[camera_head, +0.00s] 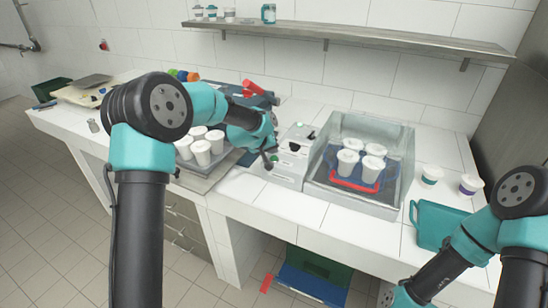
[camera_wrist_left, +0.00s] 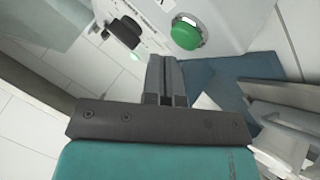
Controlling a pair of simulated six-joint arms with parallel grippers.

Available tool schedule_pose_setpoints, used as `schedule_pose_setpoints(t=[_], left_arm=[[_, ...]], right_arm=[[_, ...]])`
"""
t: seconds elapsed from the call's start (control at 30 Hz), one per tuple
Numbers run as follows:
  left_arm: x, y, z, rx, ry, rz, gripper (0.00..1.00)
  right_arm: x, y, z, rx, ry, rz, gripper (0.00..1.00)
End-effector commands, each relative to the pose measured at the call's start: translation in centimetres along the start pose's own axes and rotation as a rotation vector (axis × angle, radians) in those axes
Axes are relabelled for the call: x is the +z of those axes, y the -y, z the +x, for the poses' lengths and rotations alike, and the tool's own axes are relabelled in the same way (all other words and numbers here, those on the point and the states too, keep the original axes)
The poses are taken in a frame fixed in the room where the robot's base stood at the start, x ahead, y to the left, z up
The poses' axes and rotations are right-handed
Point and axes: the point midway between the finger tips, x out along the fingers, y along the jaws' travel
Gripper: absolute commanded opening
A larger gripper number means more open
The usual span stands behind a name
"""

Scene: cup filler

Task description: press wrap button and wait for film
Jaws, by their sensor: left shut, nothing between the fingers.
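A white control box (camera_head: 291,163) stands on the counter beside a clear-walled bin (camera_head: 350,203). In the left wrist view a large round green button (camera_wrist_left: 186,32) sits on the box's face, with a black knob (camera_wrist_left: 124,31) and a small green light (camera_wrist_left: 134,56) nearby. My left gripper (camera_head: 270,160) is at the box's left side. Its fingers (camera_wrist_left: 166,62) are shut and empty, with their tips just below the button in the picture; I cannot tell whether they touch the box. Several white lidded cups (camera_head: 347,161) stand inside the bin. I see no film clearly. My right gripper is out of view.
More white cups (camera_head: 202,153) stand on a grey surface left of the box, partly behind my left arm. A shelf (camera_head: 350,31) runs along the back wall.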

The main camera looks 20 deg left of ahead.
Motion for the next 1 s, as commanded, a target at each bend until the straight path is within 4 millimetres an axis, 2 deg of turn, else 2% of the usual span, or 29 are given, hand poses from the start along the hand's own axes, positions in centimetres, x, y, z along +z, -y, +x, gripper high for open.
schedule_pose_setpoints(t=[1.0], left_arm=[[0.48, 0.48, 0.65, 0.0, 0.0, 0.0, 0.0]], right_arm=[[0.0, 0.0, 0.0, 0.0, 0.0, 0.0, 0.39]])
